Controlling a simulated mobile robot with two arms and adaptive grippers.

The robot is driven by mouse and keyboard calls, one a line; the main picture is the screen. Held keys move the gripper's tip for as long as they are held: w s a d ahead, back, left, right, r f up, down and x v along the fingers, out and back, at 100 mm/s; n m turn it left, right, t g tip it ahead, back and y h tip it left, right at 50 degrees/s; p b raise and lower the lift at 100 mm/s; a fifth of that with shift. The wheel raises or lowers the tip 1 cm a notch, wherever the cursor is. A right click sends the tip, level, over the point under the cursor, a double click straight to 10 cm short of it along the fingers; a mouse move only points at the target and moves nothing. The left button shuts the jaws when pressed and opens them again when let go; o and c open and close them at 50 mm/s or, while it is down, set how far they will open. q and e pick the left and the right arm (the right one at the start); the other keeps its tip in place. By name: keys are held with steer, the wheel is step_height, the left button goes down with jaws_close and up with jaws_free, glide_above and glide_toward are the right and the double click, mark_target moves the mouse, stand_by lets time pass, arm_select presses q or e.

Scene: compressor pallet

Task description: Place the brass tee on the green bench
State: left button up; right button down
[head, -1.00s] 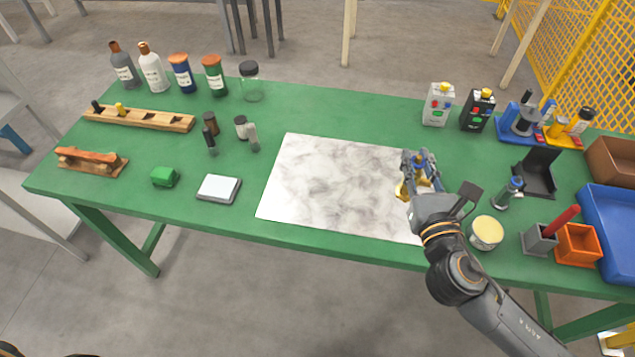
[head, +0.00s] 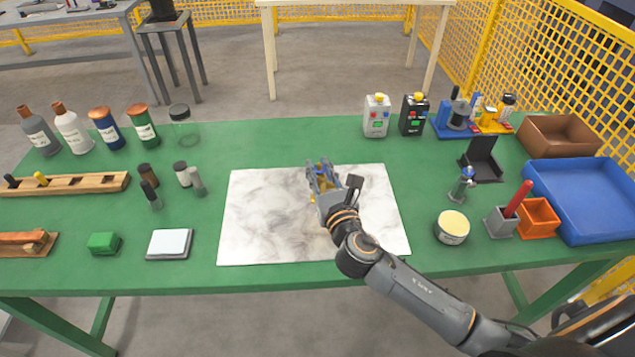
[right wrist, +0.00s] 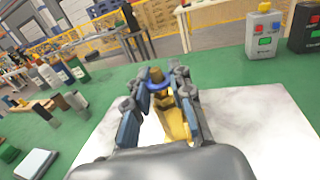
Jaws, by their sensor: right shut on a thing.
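My right gripper (head: 321,176) is above the marbled white sheet in the middle of the green bench (head: 265,145). It is shut on the brass tee, which shows as a gold-coloured piece (right wrist: 172,118) between the fingers in the right wrist view. A blue band and a brown top show at the tee's upper end. In the head view the fingers hide most of the tee. I cannot tell whether it touches the sheet. My left gripper is not in view.
The marbled sheet (head: 270,225) is otherwise clear. Bottles (head: 70,130), a glass jar (head: 183,130) and wooden blocks stand at the left. Button boxes (head: 376,118), a blue tray (head: 590,200), an orange bin (head: 538,217) and a round tin (head: 452,227) stand at the right.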

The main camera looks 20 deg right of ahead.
steer(key=shift+w+d+f, duration=0.1)
steer(key=shift+w+f, duration=0.45)
steer(key=shift+f, duration=0.1)
steer(key=shift+w+f+b, duration=0.2)
steer(key=shift+f+b, duration=0.4)
steer(key=shift+f, duration=1.15)
steer(key=shift+f, duration=0.15)
steer(key=c, duration=1.2)
jaws_free()
steer(key=shift+o, duration=0.2)
